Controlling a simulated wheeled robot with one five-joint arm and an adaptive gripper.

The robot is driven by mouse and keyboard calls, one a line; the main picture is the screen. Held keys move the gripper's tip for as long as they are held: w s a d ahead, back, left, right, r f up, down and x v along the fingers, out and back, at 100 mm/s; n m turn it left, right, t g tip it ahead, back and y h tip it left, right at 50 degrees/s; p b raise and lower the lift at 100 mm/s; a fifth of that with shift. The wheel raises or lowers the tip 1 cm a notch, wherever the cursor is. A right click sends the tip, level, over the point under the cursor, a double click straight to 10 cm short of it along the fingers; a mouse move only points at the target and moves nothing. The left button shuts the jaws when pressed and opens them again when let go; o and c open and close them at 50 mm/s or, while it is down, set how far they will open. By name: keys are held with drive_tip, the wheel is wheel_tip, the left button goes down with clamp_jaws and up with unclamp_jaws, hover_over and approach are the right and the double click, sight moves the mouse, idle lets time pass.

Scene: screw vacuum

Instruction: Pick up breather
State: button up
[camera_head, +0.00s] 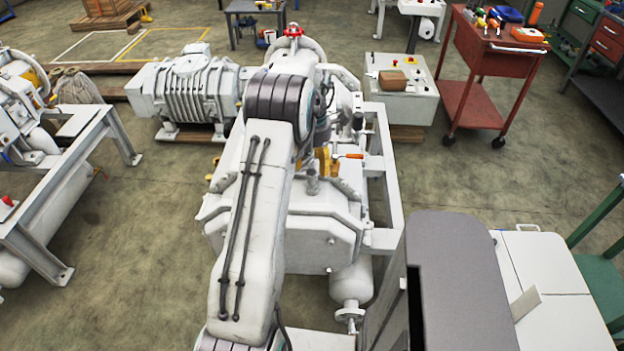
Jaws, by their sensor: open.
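A grey, upright, capped fitting (312,182), which looks like the breather, stands on the top of the white vacuum pump tank (318,240). My large white arm crosses the middle of the head view and bends over the pump. The dark end of my arm with my gripper (318,140) shows only in part behind the bend, above and beyond the fitting, apart from it. The gripper is open, and I see nothing held in it. Its fingertips are mostly hidden by my arm and the pump parts.
An orange-handled tool (349,156) and a yellow part (322,160) are close by on the pump. A white frame (386,170) borders its right side. A red cart (485,80) stands at the back right. A grey motor (185,95) is at the left. Open floor lies between.

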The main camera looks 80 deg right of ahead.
sight(312, 173)
drive_tip(key=shift+w+a+f+p, duration=0.1)
drive_tip(key=shift+f+p, duration=0.2)
drive_tip(key=shift+f, duration=0.95)
drive_tip(key=shift+w+f+p, duration=0.1)
drive_tip(key=shift+f+p, duration=0.2)
drive_tip(key=shift+f, duration=0.95)
drive_tip(key=shift+c, duration=0.2)
clamp_jaws()
